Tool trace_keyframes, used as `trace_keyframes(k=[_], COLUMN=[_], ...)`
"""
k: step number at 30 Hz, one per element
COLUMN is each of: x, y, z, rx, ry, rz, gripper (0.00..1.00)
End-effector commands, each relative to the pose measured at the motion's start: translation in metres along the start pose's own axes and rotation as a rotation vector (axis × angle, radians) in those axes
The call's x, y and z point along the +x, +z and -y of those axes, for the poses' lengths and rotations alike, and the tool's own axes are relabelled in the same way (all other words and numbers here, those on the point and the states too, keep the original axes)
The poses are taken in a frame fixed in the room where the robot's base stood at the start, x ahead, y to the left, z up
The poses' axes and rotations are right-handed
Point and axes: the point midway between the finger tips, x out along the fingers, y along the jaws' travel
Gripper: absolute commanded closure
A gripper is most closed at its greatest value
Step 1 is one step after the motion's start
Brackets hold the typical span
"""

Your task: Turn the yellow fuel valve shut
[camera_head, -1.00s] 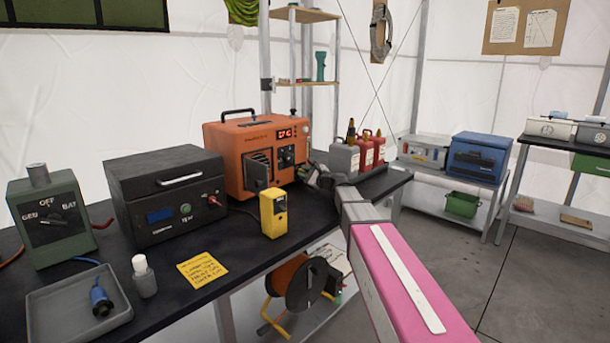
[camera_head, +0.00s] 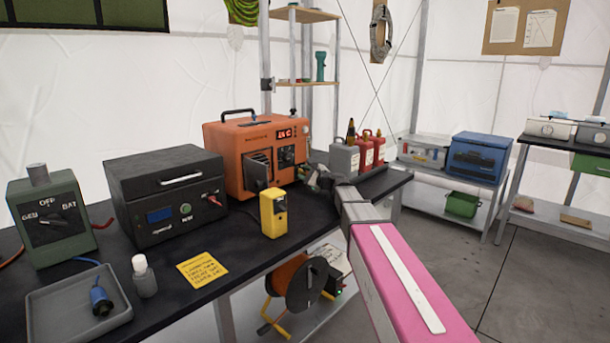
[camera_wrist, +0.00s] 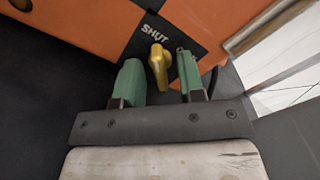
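The yellow fuel valve (camera_wrist: 159,66) shows in the wrist view, on a dark plate on the orange heater's side, with the word "SHUT" (camera_wrist: 155,33) above it. The valve handle stands between the two green fingers of my gripper (camera_wrist: 160,80). The fingers are apart, with a gap on the left and a narrower one on the right. In the head view my gripper (camera_head: 318,178) reaches the right side of the orange heater (camera_head: 240,140), which has a lit red display. The valve is hidden there.
Grey and red fuel cans (camera_head: 362,150) stand just right of my gripper on the black bench (camera_head: 235,275). A yellow handheld device (camera_head: 273,214), a black case (camera_head: 165,195) and a green switch box (camera_head: 52,218) stand on the left. A blue box (camera_head: 478,158) is on a shelf behind.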

Motion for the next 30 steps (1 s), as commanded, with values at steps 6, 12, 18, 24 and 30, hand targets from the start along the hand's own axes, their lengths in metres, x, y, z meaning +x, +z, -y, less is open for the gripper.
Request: trace_keyframes(k=[6, 12, 18, 24, 30], x=[-0.018, -0.057, -0.089, -0.106, -0.108], y=[0.001, 0.001, 0.001, 0.000, 0.000], z=[-0.001, -0.001, -0.001, -0.001, 0.000], rx=[0.000, 0.000, 0.000, 0.000, 0.000], ry=[-0.001, -0.002, -0.001, 0.000, 0.000], rz=[-0.001, -0.002, -0.001, 0.000, 0.000], gripper=[0.64, 0.64, 0.64, 0.64, 0.64])
